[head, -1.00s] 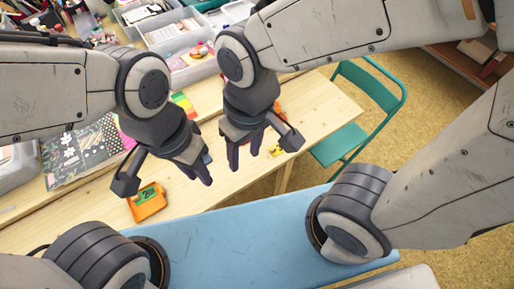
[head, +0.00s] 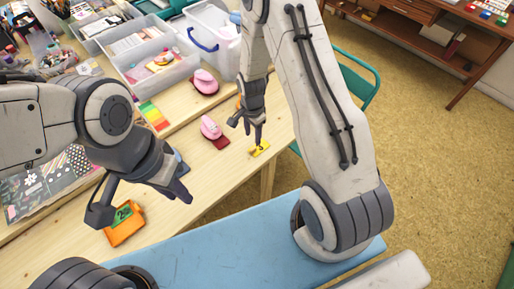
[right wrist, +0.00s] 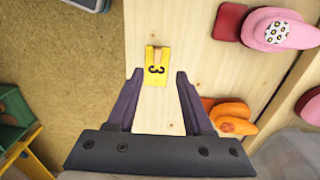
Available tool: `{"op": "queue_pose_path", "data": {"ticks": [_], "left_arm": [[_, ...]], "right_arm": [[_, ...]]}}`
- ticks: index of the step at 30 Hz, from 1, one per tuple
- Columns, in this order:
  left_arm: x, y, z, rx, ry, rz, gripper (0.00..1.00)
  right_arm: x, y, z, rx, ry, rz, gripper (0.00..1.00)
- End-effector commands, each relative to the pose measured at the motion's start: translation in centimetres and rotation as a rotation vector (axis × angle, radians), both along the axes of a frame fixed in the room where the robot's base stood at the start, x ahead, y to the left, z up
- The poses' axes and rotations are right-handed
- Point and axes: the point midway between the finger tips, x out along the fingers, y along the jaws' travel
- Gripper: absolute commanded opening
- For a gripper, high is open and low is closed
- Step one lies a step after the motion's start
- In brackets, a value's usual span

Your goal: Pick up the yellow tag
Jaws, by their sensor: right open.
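The yellow tag (head: 259,149) lies flat on the light wooden table near its right edge. In the right wrist view the yellow tag (right wrist: 156,80) shows a black 3 and a pale strip at its far end. My right gripper (head: 252,134) is open and empty above the table, beside the tag. In the right wrist view my right gripper (right wrist: 159,75) has its two fingertips apart, with the tag lined up between and just beyond them. My left gripper (head: 183,181) hangs over the front of the table; its finger gap is unclear.
An orange tag (head: 123,226) with a 2 lies below my left gripper. Two pink stamps (head: 205,81) (head: 211,127) with red pads stand behind. An orange stamp (right wrist: 231,116) is right of my right gripper. Clear bins (head: 150,55) stand at the back.

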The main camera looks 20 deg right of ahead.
Motion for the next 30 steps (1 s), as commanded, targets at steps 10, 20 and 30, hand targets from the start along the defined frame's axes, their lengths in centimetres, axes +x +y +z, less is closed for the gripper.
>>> {"op": "queue_pose_path", "data": {"ticks": [10,20,30], "left_arm": [[0.0,0.0,1.0,0.0,0.0,0.0,0.27],[0.0,0.0,1.8,0.0,0.0,0.0,0.27],[0.0,0.0,1.7,0.0,0.0,0.0,0.27]], "right_arm": [[-0.3,0.0,-3.0,0.0,0.003,0.003,0.51],[-0.4,-0.1,-6.8,0.0,0.0,0.004,0.51],[-0.3,-0.1,-6.9,0.0,-0.001,0.004,0.13]]}}
